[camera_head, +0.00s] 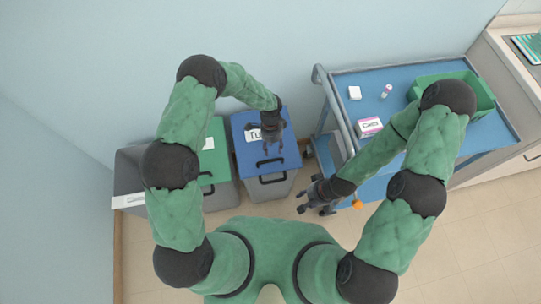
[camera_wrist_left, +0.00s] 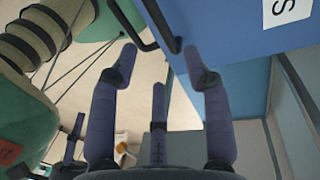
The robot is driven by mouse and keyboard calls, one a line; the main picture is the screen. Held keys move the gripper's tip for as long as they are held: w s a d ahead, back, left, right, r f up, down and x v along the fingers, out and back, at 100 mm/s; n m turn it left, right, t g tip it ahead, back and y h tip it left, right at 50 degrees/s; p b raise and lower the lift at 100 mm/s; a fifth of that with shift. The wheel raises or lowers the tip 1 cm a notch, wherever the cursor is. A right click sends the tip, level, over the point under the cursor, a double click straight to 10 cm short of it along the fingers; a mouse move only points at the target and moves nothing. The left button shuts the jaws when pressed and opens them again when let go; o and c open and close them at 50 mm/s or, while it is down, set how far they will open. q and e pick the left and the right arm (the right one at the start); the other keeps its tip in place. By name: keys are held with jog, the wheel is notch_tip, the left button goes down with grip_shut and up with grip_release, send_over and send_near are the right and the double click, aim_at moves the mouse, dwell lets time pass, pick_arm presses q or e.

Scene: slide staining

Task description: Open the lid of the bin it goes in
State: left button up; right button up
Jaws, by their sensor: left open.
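The blue-lidded bin (camera_head: 241,168) stands against the wall, its lid shut, with a white label (camera_head: 253,135) partly hidden by my gripper. Dark bar handles (camera_head: 270,179) show near its front edge. My left gripper (camera_head: 272,150) is over the lid near the handle, fingers spread and empty. In the left wrist view the blue lid (camera_wrist_left: 225,35) fills the upper right, and a black handle (camera_wrist_left: 153,44) lies just beyond the open fingertips (camera_wrist_left: 165,55), apart from them. My right gripper (camera_head: 312,203) hangs low right of the bin; its jaw state is unclear.
A green-lidded bin (camera_head: 213,160) and a grey bin (camera_head: 128,180) stand to the left. On the right a blue trolley (camera_head: 350,80) carries a green tray (camera_head: 478,88), a labelled box (camera_head: 369,126) and small bottles. Open floor (camera_head: 480,235) lies at the lower right.

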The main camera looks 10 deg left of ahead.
aim_at(273, 161)
pick_arm(q)
jog(key=f, duration=0.2)
jog(key=s+f+b, duration=0.1)
jog(key=f, duration=0.5)
jog(key=shift+s+d, duration=0.15)
jog(key=shift+r, duration=0.1)
grip_shut()
